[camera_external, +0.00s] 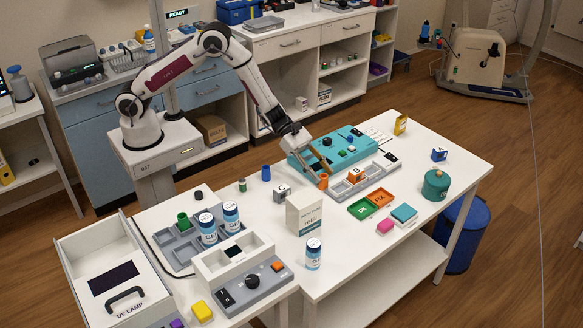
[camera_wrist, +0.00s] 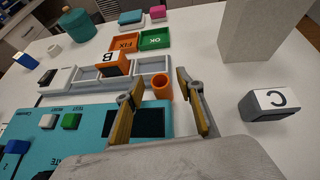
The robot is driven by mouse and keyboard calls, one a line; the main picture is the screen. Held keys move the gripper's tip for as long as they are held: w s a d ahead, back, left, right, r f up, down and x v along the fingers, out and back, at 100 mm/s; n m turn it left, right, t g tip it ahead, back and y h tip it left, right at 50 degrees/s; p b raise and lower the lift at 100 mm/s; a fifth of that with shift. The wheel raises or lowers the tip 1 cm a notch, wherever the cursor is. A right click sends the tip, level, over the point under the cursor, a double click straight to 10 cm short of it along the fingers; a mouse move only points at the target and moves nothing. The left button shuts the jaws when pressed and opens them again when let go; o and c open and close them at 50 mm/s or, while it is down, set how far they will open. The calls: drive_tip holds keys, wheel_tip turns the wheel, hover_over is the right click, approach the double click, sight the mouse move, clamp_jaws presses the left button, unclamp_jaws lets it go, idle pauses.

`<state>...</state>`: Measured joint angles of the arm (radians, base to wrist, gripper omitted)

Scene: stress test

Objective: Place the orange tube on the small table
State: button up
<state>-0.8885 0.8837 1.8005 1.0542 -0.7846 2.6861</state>
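The orange tube (camera_external: 322,181) stands upright on the big white table, at the near edge of a grey compartment tray. It also shows in the wrist view (camera_wrist: 162,87), ahead of and between my fingertips, with a gap on either side. My gripper (camera_external: 318,168) is open and empty just above and beside the tube; its two tan-padded fingers show in the wrist view (camera_wrist: 160,78). I cannot tell whether the tips are level with the tube. A lower white table (camera_external: 186,294) adjoins at the front left; it may be the small table.
The teal device (camera_external: 335,140) lies close beside my gripper. An orange B block (camera_external: 356,175) sits in the grey tray (camera_external: 340,190). A white carton (camera_external: 304,213) and a C block (camera_external: 281,193) stand nearby. The lower table bears a UV lamp box (camera_external: 112,306), racks and bottles.

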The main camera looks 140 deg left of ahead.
drive_tip(key=shift+v, duration=5.9)
drive_tip(key=shift+d, duration=0.1)
drive_tip(key=w+d+r+n+g+y, duration=0.25)
drive_tip(key=d+r+n, duration=0.25)
drive_tip(key=r+n, duration=0.45)
drive_tip(key=s+d+r+n+y, duration=0.2)
drive_tip(key=s+d+r+n, duration=0.1)
drive_tip(key=d+r+n, duration=0.6)
drive_tip(key=s+d+n+g+h, duration=0.2)
drive_tip(key=s+d+n, duration=0.6)
drive_tip(key=s+d, duration=0.3)
drive_tip(key=s+d+n+g+h, duration=0.2)
drive_tip(key=s+d+n, duration=0.6)
drive_tip(key=d, duration=0.8)
drive_tip(key=s+h, duration=0.1)
drive_tip(key=s, duration=0.2)
drive_tip(key=shift+r+h, duration=0.35)
drive_tip(key=shift+r, duration=0.05)
drive_tip(key=shift+o, duration=0.7)
drive_tip(key=shift+s, duration=0.15)
